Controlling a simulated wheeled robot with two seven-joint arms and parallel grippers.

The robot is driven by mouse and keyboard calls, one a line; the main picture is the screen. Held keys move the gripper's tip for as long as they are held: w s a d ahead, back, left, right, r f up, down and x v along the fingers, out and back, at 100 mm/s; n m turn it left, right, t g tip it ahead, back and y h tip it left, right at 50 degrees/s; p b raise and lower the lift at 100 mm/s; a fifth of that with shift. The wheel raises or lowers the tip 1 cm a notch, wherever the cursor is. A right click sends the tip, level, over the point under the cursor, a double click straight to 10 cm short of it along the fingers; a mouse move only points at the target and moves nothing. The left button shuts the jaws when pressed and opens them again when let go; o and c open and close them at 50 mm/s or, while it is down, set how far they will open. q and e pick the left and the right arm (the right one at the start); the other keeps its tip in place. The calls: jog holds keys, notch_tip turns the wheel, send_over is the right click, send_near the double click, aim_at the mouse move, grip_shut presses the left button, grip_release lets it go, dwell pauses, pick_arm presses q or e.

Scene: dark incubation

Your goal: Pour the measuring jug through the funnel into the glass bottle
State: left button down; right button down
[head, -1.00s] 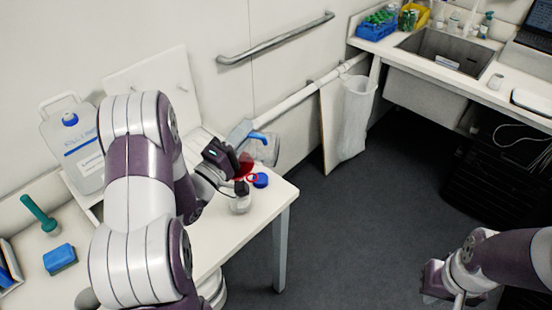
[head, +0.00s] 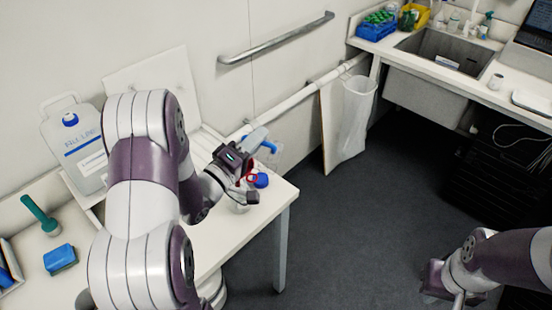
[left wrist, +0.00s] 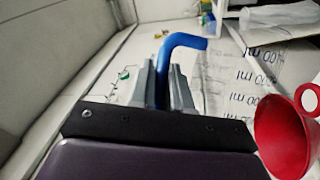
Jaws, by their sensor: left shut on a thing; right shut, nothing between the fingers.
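My left gripper (head: 252,148) is shut on the blue handle of the clear measuring jug (head: 272,154), above the table's right end. In the left wrist view the gripper's fingers (left wrist: 163,88) grip the handle (left wrist: 184,41), and the jug's wall with "ml" marks (left wrist: 262,68) spreads to the right. The red funnel (left wrist: 286,138) shows beside it; in the head view only a bit of red shows behind my wrist. The glass bottle (head: 237,208) stands below my wrist, mostly hidden. I cannot see liquid clearly. My right gripper (head: 440,285) is shut and empty, low at right.
A blue cap (head: 261,180) lies near the bottle. A wall rail (head: 276,38) runs behind. Open floor lies to the right.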

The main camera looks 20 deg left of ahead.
aim_at(273, 150)
pick_arm(q)
jog(key=shift+d+m, duration=0.2)
jog(key=shift+m, duration=0.1)
jog(key=shift+f, duration=0.1)
jog(key=d+m, duration=0.1)
jog(key=d+f+m+g, duration=0.1)
jog(key=d+m, duration=0.1)
jog(key=d, duration=0.1)
jog(key=shift+w+f+g, duration=0.25)
jog(key=shift+w+g, duration=0.05)
jog(key=shift+g, duration=0.1)
jog(key=shift+a, duration=0.1)
jog(key=d+f+m+g, duration=0.1)
jog(key=d+f+m, duration=0.1)
jog(key=d, duration=0.4)
jog(key=shift+w+f+m+y, duration=0.15)
jog(key=shift+w+m+y, duration=0.25)
jog(key=shift+m, duration=0.2)
